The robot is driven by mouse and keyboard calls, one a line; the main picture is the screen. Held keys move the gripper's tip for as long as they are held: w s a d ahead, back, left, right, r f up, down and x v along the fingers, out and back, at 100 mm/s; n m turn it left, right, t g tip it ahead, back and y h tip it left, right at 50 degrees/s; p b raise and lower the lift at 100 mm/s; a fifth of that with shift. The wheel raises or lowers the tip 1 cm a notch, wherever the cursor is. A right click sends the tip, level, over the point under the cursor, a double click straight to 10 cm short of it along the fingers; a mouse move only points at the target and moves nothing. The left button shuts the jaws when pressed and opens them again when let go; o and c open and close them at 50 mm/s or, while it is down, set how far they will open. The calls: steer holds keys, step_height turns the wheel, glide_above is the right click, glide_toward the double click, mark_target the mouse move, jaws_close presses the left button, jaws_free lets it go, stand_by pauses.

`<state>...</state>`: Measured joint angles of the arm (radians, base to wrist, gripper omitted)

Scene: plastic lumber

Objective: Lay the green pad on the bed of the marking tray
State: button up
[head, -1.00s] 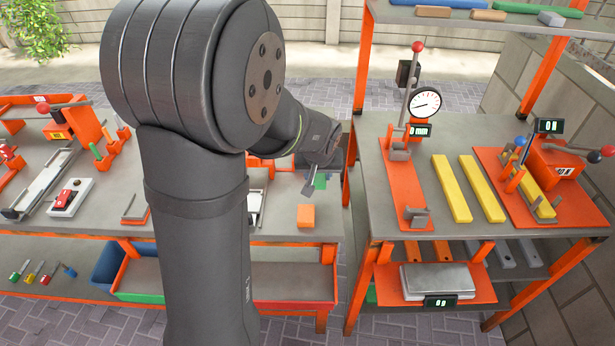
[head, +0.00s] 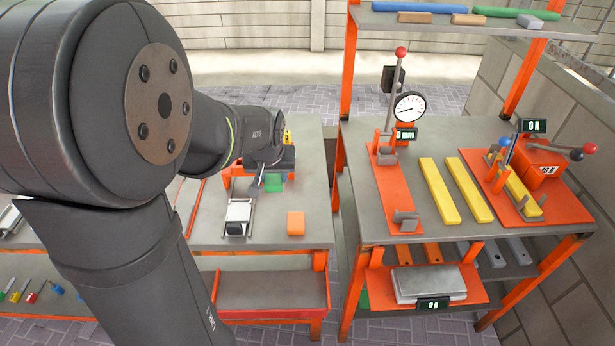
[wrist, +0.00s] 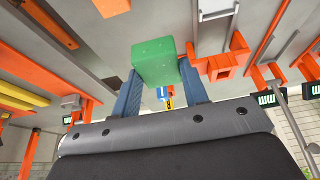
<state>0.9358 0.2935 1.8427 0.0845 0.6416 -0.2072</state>
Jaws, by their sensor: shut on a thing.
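The green pad (wrist: 157,60) is a block held between the two blue-grey fingers of my gripper (wrist: 160,84) in the wrist view. In the head view my gripper (head: 262,183) is over the bench's far right part, with the green pad (head: 274,182) partly hidden at its tip. A narrow railed tray (head: 238,214) with a white bed and a dark block at its near end stands just in front and to the left; it appears to be the marking tray. The pad is apart from its white bed. Whether the pad touches anything below cannot be told.
An orange block (head: 296,223) lies on the bench near its right front edge. An orange fixture (head: 237,172) stands behind the tray. To the right, a second bench holds a dial gauge (head: 410,107), yellow bars (head: 439,191) and an orange press (head: 545,160).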

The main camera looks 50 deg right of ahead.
steer(key=w+a, duration=0.7)
steer(key=shift+a+r, duration=0.15)
steer(key=shift+a, duration=0.15)
steer(key=shift+f, duration=4.3)
steer(key=shift+f, duration=0.65)
steer(key=o, duration=1.1)
steer(key=v, duration=1.7)
steer(key=shift+s+a+r, duration=0.1)
steer(key=shift+s+a, duration=0.1)
